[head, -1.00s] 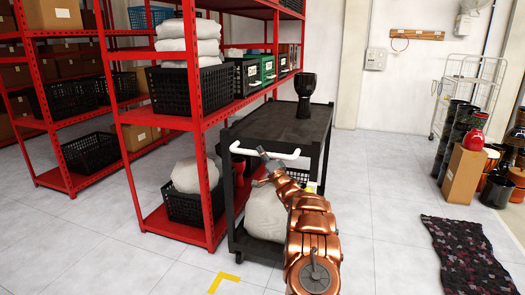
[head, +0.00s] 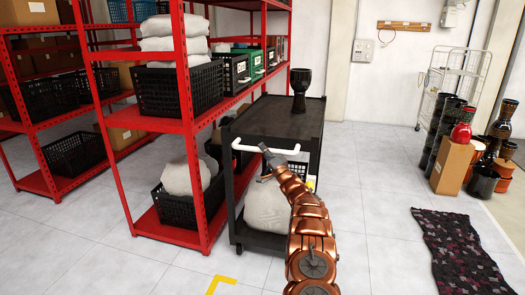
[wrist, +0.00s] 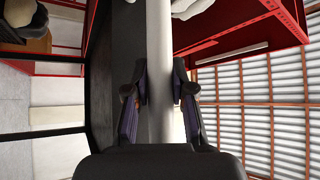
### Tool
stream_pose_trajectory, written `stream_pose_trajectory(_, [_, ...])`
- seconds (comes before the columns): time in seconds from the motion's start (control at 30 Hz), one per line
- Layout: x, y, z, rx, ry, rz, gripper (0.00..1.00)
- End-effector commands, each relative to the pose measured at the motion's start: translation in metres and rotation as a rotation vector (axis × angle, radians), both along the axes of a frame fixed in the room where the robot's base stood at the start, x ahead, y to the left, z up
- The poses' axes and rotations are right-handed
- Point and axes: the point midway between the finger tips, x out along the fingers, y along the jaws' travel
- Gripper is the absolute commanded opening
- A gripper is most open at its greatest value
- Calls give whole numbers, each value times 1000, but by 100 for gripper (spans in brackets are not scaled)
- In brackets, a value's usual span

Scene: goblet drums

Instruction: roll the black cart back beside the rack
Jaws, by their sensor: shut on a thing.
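The black cart (head: 262,122) stands along the right side of the red rack (head: 199,160), close to it, with a narrow gap at the near post. Its white handle (head: 238,147) faces me. My gripper (head: 270,162) is shut on this handle. In the wrist view, the white handle bar (wrist: 160,50) runs between the two fingers of the gripper (wrist: 160,95). A dark goblet drum (head: 299,92) stands upright on the cart's top. A pale sack (head: 268,207) lies on its lower shelf. My arm hides part of the cart's right side.
A yellow floor mark (head: 219,284) lies just in front of the cart. A dark patterned rug (head: 462,250) lies at right. A cardboard box (head: 452,167), several drums and a white wire trolley (head: 448,90) stand at back right. The floor right of the cart is clear.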

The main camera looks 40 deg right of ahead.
Motion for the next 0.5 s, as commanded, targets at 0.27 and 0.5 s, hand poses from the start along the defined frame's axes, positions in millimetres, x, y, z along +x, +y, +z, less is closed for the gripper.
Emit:
stream_pose_trajectory(0.27, [-2,-3,0,3,0,-6,28])
stream_pose_trajectory(0.5, [-1,-1,0,1,0,-3,50])
